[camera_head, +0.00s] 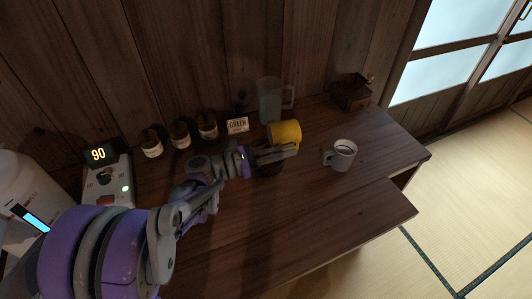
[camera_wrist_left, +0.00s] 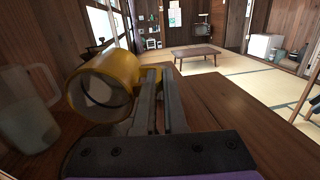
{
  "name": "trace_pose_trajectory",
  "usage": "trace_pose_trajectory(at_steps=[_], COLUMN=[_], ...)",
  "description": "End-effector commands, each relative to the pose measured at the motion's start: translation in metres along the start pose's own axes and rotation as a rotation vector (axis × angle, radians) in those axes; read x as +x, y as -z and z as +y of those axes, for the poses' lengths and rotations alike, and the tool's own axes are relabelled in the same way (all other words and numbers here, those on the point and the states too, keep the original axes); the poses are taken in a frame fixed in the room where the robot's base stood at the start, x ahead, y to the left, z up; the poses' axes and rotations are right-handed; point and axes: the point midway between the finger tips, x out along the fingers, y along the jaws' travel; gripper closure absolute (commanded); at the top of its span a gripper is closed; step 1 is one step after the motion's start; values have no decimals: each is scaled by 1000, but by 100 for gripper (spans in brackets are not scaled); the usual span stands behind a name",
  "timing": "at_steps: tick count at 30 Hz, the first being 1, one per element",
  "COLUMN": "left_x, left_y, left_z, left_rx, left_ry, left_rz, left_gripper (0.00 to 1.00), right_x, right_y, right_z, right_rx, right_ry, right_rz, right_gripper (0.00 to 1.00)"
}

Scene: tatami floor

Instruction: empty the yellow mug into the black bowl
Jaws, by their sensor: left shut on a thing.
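The yellow mug (camera_head: 285,133) is tipped onto its side in the air above the table. In the left wrist view the mug (camera_wrist_left: 118,72) shows its open mouth facing the camera; what is inside is not clear. My right gripper is not in view.
A clear pitcher (camera_head: 270,101) stands behind the mug. A grey mug (camera_head: 341,155) stands to the right, a dark wooden grinder (camera_head: 351,93) at the back. Several small jars (camera_head: 180,135) and a "GREEN" card (camera_head: 238,125) line the wall. The front table is clear.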

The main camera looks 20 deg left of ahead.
Motion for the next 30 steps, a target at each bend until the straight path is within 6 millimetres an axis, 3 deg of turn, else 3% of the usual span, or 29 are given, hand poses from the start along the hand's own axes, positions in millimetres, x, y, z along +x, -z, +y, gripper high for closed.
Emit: trace_pose_trajectory(at_steps=[17, 20, 21, 23, 30], left_x=[-2, 3, 6, 9, 15], left_y=[-7, 5, 0, 3, 14], left_z=[0, -1, 0, 0, 0], left_rx=[0, 2, 3, 3, 0], left_ry=[-1, 1, 2, 2, 2], left_rz=[-56, 86, 160, 240, 291], left_gripper=[100, 100, 100, 100, 100], right_x=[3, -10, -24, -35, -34], right_y=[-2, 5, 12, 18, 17], right_z=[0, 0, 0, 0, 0], right_rx=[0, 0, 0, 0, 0], right_ry=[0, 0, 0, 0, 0], right_rz=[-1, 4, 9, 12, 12], right_gripper=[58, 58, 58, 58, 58])
